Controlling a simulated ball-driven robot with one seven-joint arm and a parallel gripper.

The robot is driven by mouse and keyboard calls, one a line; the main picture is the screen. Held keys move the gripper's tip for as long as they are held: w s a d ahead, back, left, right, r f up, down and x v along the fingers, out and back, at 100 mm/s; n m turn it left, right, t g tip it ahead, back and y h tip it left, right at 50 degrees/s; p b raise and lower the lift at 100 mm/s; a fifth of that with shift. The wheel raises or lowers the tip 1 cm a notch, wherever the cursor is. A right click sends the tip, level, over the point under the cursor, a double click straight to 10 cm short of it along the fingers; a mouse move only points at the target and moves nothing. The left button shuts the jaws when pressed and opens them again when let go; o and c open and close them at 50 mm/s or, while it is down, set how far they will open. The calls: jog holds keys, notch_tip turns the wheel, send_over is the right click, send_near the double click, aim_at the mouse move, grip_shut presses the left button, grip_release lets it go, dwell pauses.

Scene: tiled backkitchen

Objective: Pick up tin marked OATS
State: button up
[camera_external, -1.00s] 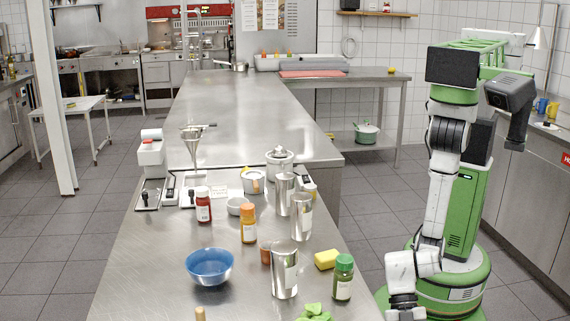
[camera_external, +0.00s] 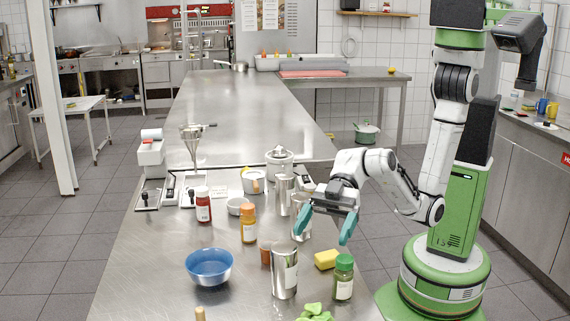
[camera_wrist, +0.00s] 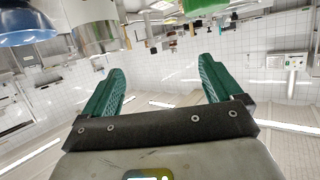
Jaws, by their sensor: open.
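Three plain metal tins with pale labels stand on the steel counter: a front tin (camera_external: 285,274), a middle tin (camera_external: 307,230) and a back tin (camera_external: 282,192). I cannot read their labels, so I cannot tell which is marked OATS. My gripper (camera_external: 323,232) is open and empty, its teal fingers pointing down above the counter's right side. One finger partly hides the middle tin; the front tin is just below and left of it. In the wrist view my gripper (camera_wrist: 163,66) has nothing between its fingers, and one tin (camera_wrist: 95,38) shows at upper left.

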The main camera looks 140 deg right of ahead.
jog(key=m+h, duration=0.1)
jog(key=h, duration=0.1)
send_near(284, 252)
jog(key=s+d+f, duration=0.1)
jog(key=s, duration=0.1)
jog(key=x, duration=0.5)
jog(key=shift+s+d+f, duration=0.1)
jog(key=shift+d+f, duration=0.1)
jog(key=shift+d, duration=0.15)
jog(key=x, duration=0.2)
jog(key=p+x, duration=0.1)
jog(key=x, duration=0.1)
jog(key=shift+w+a, duration=0.2)
jog(key=shift+w, duration=0.1)
jog(key=shift+w+f, duration=0.25)
jog(key=shift+w, duration=0.15)
jog(key=c, duration=1.3)
